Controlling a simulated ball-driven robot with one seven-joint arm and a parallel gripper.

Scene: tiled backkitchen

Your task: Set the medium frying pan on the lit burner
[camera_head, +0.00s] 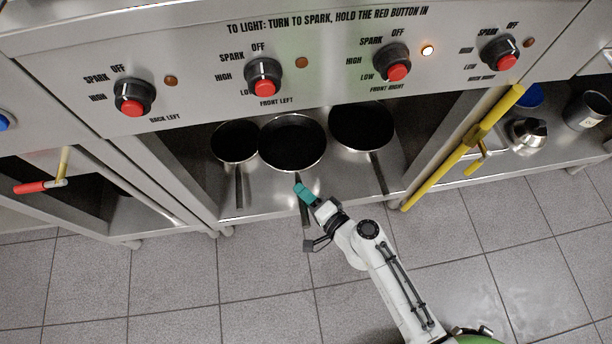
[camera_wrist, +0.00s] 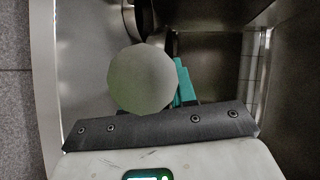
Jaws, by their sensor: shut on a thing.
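Three dark frying pans with steel rims stand on the low shelf under the knob panel in the head view: a small one on the left (camera_head: 235,141), a larger one in the middle (camera_head: 292,143) and another large one on the right (camera_head: 361,128). I cannot tell surely which is the medium one. My gripper (camera_head: 301,190), with teal fingers, is shut on the handle of the middle pan, in front of the shelf. In the wrist view a teal finger (camera_wrist: 183,84) shows beside a pale round shape that hides much of the grip. The burners are out of view.
The front right knob (camera_head: 392,63) has a glowing lamp (camera_head: 428,50) beside it; the other lamps look dull. A yellow bar (camera_head: 463,150) slants right of the shelf. A kettle (camera_head: 526,134) and a pot (camera_head: 587,110) stand further right. The tiled floor in front is clear.

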